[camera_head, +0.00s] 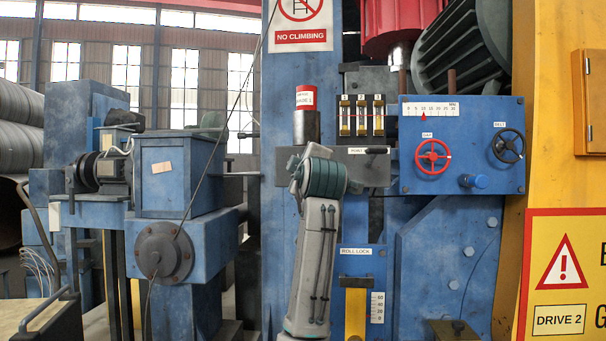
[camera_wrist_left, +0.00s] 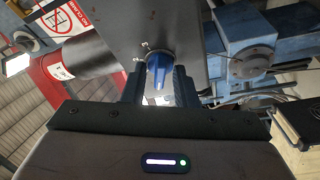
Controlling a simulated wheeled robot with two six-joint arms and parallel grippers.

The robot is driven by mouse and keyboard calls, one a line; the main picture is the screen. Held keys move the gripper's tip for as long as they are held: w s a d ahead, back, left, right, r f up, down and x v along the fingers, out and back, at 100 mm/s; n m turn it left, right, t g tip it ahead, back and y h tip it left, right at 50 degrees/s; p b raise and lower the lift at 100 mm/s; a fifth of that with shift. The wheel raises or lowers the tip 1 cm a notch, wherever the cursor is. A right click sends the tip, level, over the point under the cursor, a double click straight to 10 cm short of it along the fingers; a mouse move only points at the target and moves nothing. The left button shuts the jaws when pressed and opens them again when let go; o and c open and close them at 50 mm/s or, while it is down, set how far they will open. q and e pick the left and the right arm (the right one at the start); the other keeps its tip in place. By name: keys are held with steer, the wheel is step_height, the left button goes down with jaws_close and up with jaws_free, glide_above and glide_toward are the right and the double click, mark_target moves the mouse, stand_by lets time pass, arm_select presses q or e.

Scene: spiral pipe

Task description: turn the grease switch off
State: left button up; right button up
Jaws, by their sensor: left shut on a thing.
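A blue rotary knob (camera_wrist_left: 158,72), taken as the grease switch, sits on a dark grey panel (camera_wrist_left: 192,45) in the left wrist view. Small white marks beside the knob are too small to read. My left gripper (camera_wrist_left: 158,90) has its two dark fingers on either side of the knob and is shut on it. In the head view my left arm stands in front of the grey panel (camera_head: 346,174) and hides the knob and the fingers. My right gripper is in neither view.
Three sight glasses (camera_head: 362,115) stand behind the panel. A blue box with a red handwheel (camera_head: 433,157) and a black handwheel (camera_head: 508,146) is to the right. A roll lock plate (camera_head: 355,252) is below.

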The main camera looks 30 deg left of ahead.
arm_select(q)
steer(key=shift+f+n, duration=0.1)
steer(key=shift+n, duration=0.9)
steer(key=o, duration=0.6)
steer(key=shift+o, duration=0.2)
steer(key=shift+w, duration=0.1)
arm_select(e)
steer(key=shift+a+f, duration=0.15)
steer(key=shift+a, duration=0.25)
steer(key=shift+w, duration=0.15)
arm_select(q)
steer(key=r+b+v, duration=0.1)
steer(key=b+v, duration=0.2)
steer(key=v, duration=0.7)
steer(key=shift+s+d+f+b, duration=0.25)
steer(key=shift+d+b, duration=0.1)
steer(key=shift+d, duration=0.05)
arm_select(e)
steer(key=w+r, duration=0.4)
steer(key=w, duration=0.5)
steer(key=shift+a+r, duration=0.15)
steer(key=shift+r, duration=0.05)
